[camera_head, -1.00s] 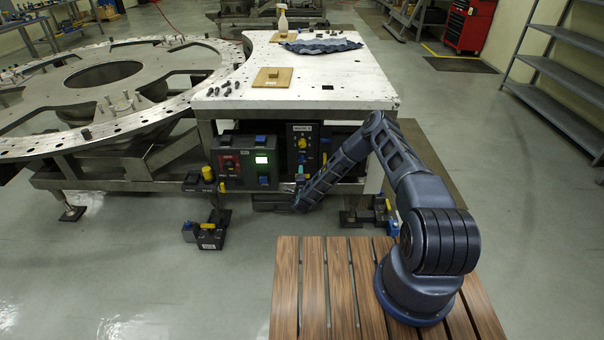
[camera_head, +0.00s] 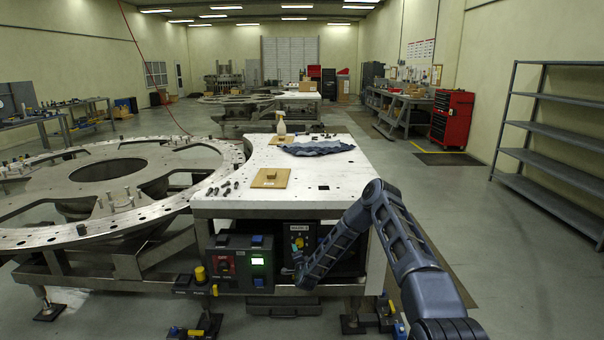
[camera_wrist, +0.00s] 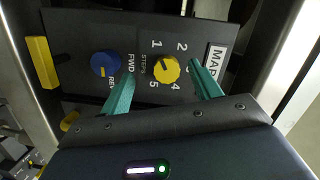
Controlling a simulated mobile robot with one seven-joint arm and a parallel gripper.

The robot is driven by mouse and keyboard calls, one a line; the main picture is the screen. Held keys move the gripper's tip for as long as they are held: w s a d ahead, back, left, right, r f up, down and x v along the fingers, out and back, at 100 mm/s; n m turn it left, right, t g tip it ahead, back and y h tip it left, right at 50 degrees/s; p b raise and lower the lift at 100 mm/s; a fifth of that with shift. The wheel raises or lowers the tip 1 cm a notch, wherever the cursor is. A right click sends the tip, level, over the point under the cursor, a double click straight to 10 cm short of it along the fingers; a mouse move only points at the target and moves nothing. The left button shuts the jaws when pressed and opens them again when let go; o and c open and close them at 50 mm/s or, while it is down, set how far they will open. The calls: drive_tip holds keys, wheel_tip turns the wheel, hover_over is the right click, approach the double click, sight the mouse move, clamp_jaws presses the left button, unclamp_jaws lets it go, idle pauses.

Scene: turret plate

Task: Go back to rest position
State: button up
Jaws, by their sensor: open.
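Beyond the fingers is a dark control panel (camera_wrist: 130,30) with a yellow knob (camera_wrist: 166,69) marked with step numbers and a blue knob (camera_wrist: 104,64) marked FWD and REV. The yellow knob appears between the fingers; I cannot tell the exact gap to it. In the head view my arm (camera_head: 385,225) reaches down in front of the panel box (camera_head: 303,238) under the white table. The fingers are hard to make out there.
The large turret ring (camera_head: 60,237) is at left. Shelves (camera_head: 560,140) stand right; the floor between is clear.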

drive_tip(key=d+r+n+g+y, duration=0.15)
drive_tip(key=r+n, duration=0.25)
drive_tip(key=r, duration=0.7)
drive_tip(key=d+r+n+g+y, duration=0.1)
drive_tip(key=d+r+n+g, duration=0.15)
drive_tip(key=r, duration=0.85)
drive_tip(key=s+d+r+n+g+h, duration=0.15)
drive_tip(key=s+d+r, duration=0.35)
drive_tip(key=r, duration=0.5)
drive_tip(key=s+d+r+n+g+h, duration=0.1)
drive_tip(key=s+d+r+n, duration=0.2)
drive_tip(key=s+d+r, duration=0.45)
drive_tip(key=s+d+r+g+h, duration=0.1)
drive_tip(key=s+d+r, duration=0.3)
drive_tip(key=s+r, duration=0.4)
drive_tip(key=s+d+r+g+h, duration=0.25)
drive_tip(key=s+r, duration=0.25)
drive_tip(key=s, duration=0.5)
drive_tip(key=s+d+r+g, duration=0.1)
drive_tip(key=s+d, duration=0.2)
drive_tip(key=s, duration=0.9)
drive_tip(key=s+d+n+g, duration=0.1)
drive_tip(key=s+d, duration=0.3)
drive_tip(key=s, duration=0.9)
drive_tip(key=shift+s+d+r, duration=0.15)
drive_tip(key=shift+s+r, duration=0.05)
drive_tip(key=shift+r, duration=0.2)
